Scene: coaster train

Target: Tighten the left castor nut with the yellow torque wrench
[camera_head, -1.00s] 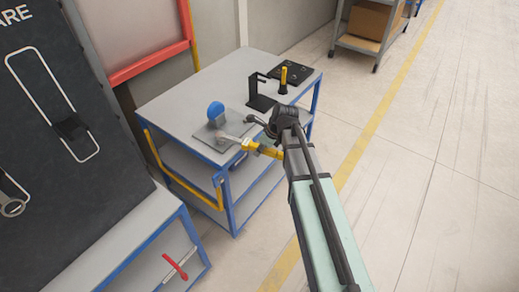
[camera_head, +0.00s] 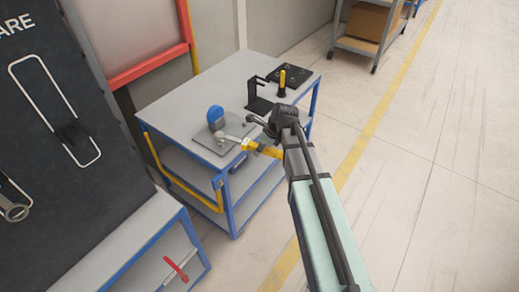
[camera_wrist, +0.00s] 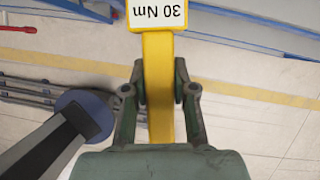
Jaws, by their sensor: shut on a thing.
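The yellow torque wrench (camera_head: 262,149) shows in the head view, its grey head reaching left over a grey plate (camera_head: 205,146) on the cart. In the wrist view its yellow handle (camera_wrist: 158,62) runs between my fingers, with a white label reading "30 Nm" upside down. My gripper (camera_wrist: 160,88) is shut on the handle; the fingers press on both sides. A blue-topped castor (camera_head: 216,114) stands on the plate. The wrench head lies at the small fitting in front of it; whether it sits on the left castor nut is too small to tell.
The cart top (camera_head: 180,100) also carries a black bracket (camera_head: 258,98) and a dark plate (camera_head: 290,75) with a yellow-handled tool (camera_head: 282,82). A dark tool board (camera_head: 70,120) stands at the left.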

